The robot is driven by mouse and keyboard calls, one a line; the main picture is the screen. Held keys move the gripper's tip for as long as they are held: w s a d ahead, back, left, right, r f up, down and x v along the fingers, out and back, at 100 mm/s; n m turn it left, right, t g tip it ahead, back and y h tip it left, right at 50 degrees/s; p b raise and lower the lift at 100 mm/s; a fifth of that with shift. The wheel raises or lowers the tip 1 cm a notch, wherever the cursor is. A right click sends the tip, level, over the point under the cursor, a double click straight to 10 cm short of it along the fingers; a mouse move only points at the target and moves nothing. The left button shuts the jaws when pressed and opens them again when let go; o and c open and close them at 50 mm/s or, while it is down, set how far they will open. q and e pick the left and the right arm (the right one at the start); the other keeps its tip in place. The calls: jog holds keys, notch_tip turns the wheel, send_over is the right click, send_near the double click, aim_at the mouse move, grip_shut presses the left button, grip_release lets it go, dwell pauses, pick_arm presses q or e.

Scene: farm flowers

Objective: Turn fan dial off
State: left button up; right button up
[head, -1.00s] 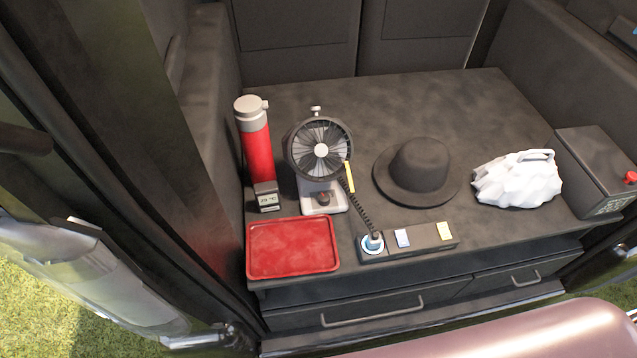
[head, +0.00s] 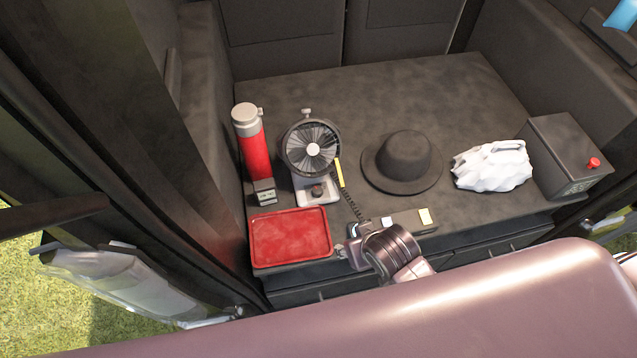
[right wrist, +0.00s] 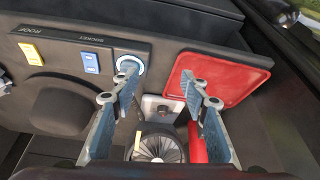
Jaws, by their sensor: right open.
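The small desk fan (head: 311,148) stands on a white base (head: 328,194) on the dark surface, beside a red flask. Its dark round dial (head: 317,190) is on the base and faces up and forward. My right gripper (head: 347,250) is in front of the fan, near the red tray's right edge and the socket panel. In the right wrist view its open fingers (right wrist: 160,78) are empty, and the dial (right wrist: 163,109) shows between them, apart from both. The fan (right wrist: 160,148) is partly cut off at the bottom there. My left gripper is not in view.
A red tray (head: 290,237) lies left of the gripper. A switch panel (head: 410,221) with a plugged cord (head: 349,205) is close on the right. A red flask (head: 252,150), black hat (head: 404,161), white bag (head: 493,166) and dark box (head: 566,155) stand around.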

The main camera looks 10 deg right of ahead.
jog(key=w+a+r+t, duration=0.2)
jog(key=w+a+r, duration=0.15)
jog(key=w, duration=0.35)
jog(key=t+p, duration=0.1)
jog(key=t, duration=0.1)
send_near(318, 190)
jog(key=shift+w+f+m, duration=0.1)
jog(key=shift+f+m, duration=0.1)
jog(key=shift+m, duration=0.1)
jog(key=shift+w+d+f, duration=0.1)
jog(key=shift+w+f, duration=0.2)
jog(key=shift+x, duration=3.75)
jog(key=shift+r, duration=0.1)
jog(key=shift+c, duration=0.2)
grip_shut()
